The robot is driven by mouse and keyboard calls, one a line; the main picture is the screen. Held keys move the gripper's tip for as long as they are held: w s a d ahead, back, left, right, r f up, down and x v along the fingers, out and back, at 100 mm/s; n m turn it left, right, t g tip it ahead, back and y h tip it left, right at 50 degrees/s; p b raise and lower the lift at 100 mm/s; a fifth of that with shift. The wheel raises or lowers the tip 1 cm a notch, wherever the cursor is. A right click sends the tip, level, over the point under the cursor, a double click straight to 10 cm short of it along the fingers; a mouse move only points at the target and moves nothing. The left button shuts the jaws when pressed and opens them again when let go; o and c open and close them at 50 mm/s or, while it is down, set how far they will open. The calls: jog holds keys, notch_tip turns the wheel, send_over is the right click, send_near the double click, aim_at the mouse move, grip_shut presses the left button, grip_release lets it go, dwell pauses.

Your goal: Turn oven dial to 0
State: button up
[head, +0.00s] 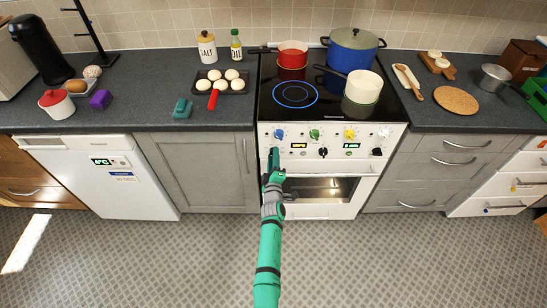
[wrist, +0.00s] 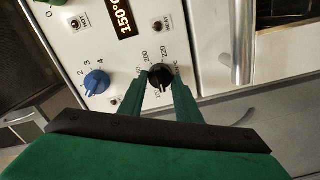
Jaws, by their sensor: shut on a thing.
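The oven dial (wrist: 160,76) is a small black round knob on the white control panel in the wrist view. Numbers including 200 and 220 are printed around it. My gripper (wrist: 160,86) has its two green fingers shut on the dial, one on each side. The dial's pointer is hard to make out between the fingers. The display (wrist: 124,17) near it reads 150°C. In the head view my gripper (head: 273,160) is at the left end of the oven's (head: 330,210) front panel and hides this dial.
A blue knob (wrist: 96,81) sits close to the dial, and the metal oven door handle (wrist: 242,40) runs along its other side. Other black dials (head: 323,152) are further right. Pots, including a white one (head: 362,88), stand on the hob above. The floor in front is clear.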

jog(key=shift+f+n, duration=0.1)
jog(key=shift+n, duration=2.2)
jog(key=o, duration=1)
jog(key=shift+s, duration=0.1)
